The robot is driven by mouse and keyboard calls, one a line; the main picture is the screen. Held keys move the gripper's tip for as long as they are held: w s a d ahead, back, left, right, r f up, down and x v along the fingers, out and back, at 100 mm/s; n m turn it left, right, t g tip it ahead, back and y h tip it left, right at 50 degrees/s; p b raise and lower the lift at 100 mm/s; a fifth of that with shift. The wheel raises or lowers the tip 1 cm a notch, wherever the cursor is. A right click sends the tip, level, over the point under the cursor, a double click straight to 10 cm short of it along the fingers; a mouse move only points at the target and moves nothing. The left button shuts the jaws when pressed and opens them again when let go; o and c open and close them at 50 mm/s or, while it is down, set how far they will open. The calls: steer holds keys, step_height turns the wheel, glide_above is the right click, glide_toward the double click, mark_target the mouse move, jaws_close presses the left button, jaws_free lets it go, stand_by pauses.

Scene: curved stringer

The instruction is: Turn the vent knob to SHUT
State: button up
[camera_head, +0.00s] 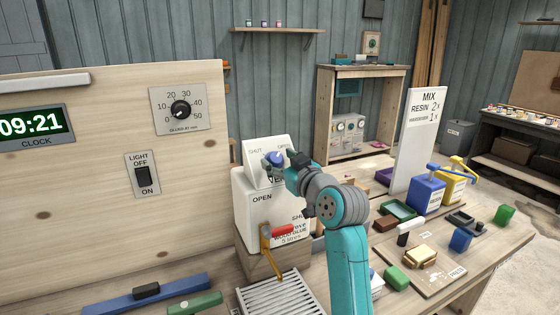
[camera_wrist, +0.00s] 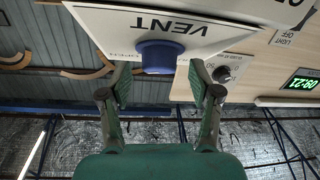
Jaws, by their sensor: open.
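The blue vent knob (camera_head: 274,157) sits on a white slanted panel (camera_head: 255,168), with SHUT printed at its left and OPEN at its right. My gripper (camera_head: 285,164) is right at the knob and partly covers it and the VENT label. In the wrist view the scene is upside down; the knob (camera_wrist: 159,57) lies between the tips of my gripper (camera_wrist: 160,78). The two fingers are open, with a gap on each side of the knob. Which label the knob points to cannot be told.
Below the panel is a white glue dispenser (camera_head: 243,207) with a red-handled tap (camera_head: 282,230). A wooden panel (camera_head: 80,180) with a dial (camera_head: 180,109) and light switch (camera_head: 142,177) stands at left. Blocks and trays crowd the bench at right.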

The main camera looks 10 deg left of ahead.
steer(key=c, duration=1.1)
steer(key=shift+c, duration=0.2)
steer(key=shift+w+n, duration=0.1)
steer(key=shift+n, duration=0.3)
steer(key=n+g+y, duration=0.1)
steer(key=n+g, duration=0.1)
steer(key=n, duration=0.1)
steer(key=n+g+y, duration=0.1)
steer(key=n, duration=0.1)
steer(key=shift+w+d+g+y, duration=0.2)
steer(key=shift+d+g+y, duration=0.1)
steer(key=shift+g, duration=0.1)
steer(key=n+g, duration=0.2)
steer(key=n, duration=0.1)
steer(key=n+g, duration=0.2)
steer(key=n, duration=0.1)
steer(key=shift+w+r+g+y, duration=0.2)
steer(key=shift+g+y, duration=0.1)
steer(key=shift+y, duration=0.1)
steer(key=n+g, duration=0.2)
steer(key=n, duration=0.1)
steer(key=n+g+h, duration=0.1)
steer(key=n+g, duration=0.1)
steer(key=shift+w+r+n, duration=0.2)
steer(key=shift+n, duration=0.2)
steer(key=shift+w+a+n+g+h, duration=0.1)
steer(key=shift+n+g+h, duration=1.05)
steer(key=shift+n, duration=0.55)
steer(key=shift+h, duration=0.25)
